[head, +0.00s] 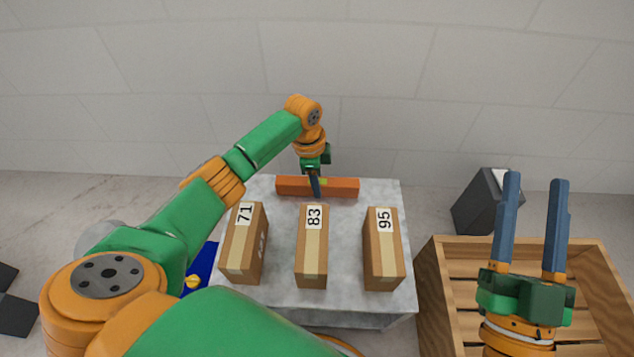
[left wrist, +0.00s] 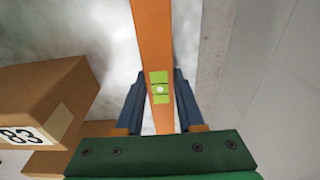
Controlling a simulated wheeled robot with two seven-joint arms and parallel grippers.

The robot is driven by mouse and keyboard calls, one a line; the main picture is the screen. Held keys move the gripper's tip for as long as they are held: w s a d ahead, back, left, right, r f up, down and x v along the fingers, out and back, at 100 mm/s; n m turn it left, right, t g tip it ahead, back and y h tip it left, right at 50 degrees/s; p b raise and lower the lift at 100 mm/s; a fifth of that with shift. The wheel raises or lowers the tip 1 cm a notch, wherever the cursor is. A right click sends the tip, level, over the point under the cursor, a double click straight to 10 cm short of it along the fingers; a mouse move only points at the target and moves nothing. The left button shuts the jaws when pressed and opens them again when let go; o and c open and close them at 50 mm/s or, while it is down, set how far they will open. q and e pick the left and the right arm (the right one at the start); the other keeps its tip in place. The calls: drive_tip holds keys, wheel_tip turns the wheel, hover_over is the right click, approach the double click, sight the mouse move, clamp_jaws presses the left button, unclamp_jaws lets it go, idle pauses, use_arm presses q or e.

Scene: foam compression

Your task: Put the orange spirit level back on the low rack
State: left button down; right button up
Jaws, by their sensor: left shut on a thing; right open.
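The orange spirit level (head: 342,187) lies crosswise at the back edge of a grey speckled slab (head: 345,300), behind three cartons. My left gripper (head: 316,188) comes down from above and is shut on the level's middle. In the left wrist view the level (left wrist: 154,40) runs between the two blue fingers of my left gripper (left wrist: 160,105), with its green vial between them. I cannot tell whether the level touches the slab. My right gripper (head: 533,190) is open and empty, above a wooden crate at the right. I cannot make out a low rack.
Cartons labelled 71 (head: 243,250), 83 (head: 312,255) and 95 (head: 382,255) stand in a row on the slab. The slatted wooden crate (head: 432,290) is right of it. A dark angled box (head: 474,208) stands behind the crate. A blue item (head: 208,258) shows partly at left.

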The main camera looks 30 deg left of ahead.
use_arm(q)
drive_tip(key=shift+f, duration=0.1)
drive_tip(key=c, duration=0.5)
unclamp_jaws()
